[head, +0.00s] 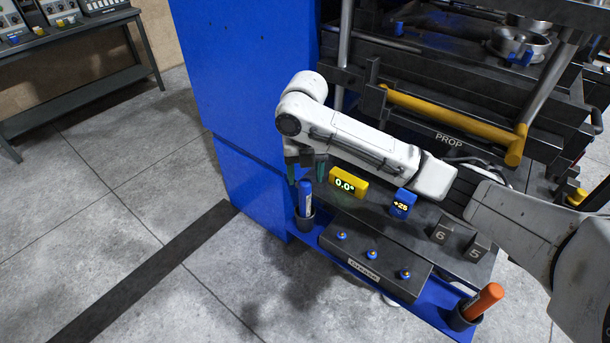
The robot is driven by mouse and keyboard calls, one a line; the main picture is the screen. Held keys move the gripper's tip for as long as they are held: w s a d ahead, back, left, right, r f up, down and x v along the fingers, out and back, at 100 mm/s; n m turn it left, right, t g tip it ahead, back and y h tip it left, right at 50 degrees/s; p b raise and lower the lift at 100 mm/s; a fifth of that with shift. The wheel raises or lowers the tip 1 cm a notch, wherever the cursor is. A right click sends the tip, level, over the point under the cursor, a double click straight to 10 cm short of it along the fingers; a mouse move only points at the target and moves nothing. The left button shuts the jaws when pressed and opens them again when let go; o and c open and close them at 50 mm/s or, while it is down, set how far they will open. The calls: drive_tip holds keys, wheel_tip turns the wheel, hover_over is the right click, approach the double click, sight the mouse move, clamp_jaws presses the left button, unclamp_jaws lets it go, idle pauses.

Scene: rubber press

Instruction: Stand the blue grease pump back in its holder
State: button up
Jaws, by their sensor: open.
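The blue grease pump (305,199) stands close to upright in a dark round holder (302,222) at the left end of the blue ledge. Its lower end is hidden inside the holder. My gripper (307,172) points down just above the pump. Its two dark fingers are apart, one to each side above the pump's top, and hold nothing that I can see. I cannot tell the exact gap between the fingertips and the pump.
A dark box (376,262) with several blue-topped fittings lies right of the holder. An orange cylinder (484,300) stands in another cup (464,314). A yellow display (348,183) and a blue display (403,203) sit behind. The blue press wall (230,90) rises behind left; floor at left is clear.

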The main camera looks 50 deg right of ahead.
wheel_tip(320, 180, up, 7)
drive_tip(key=shift+f+p, duration=0.15)
drive_tip(key=shift+p, duration=0.2)
drive_tip(key=w+a+f+m+t+y, duration=0.1)
drive_tip(key=w+a+m, duration=0.1)
drive_tip(key=a, duration=0.5)
drive_tip(key=w+a+f+m+t+y, duration=0.1)
drive_tip(key=w+a+m+t+y, duration=0.15)
drive_tip(key=a, duration=0.45)
drive_tip(key=s+a+f+m, duration=0.6)
drive_tip(key=a+m, duration=0.2)
drive_tip(key=m, duration=0.1)
drive_tip(key=s+f+m, duration=0.7)
drive_tip(key=s+m, duration=0.1)
drive_tip(key=s, duration=0.2)
drive_tip(key=s+d+f+m+g+h, duration=0.1)
drive_tip(key=s+d+f+m+h, duration=0.1)
drive_tip(key=s, duration=0.5)
drive_tip(key=s+d+f+m+g+h, duration=0.1)
drive_tip(key=s+d+m, duration=0.3)
drive_tip(key=s, duration=0.4)
drive_tip(key=shift+d+f+m+h, duration=0.35)
drive_tip(key=shift+d+f+h, duration=0.2)
drive_tip(key=shift+d, duration=0.2)
drive_tip(key=shift+g, duration=0.25)
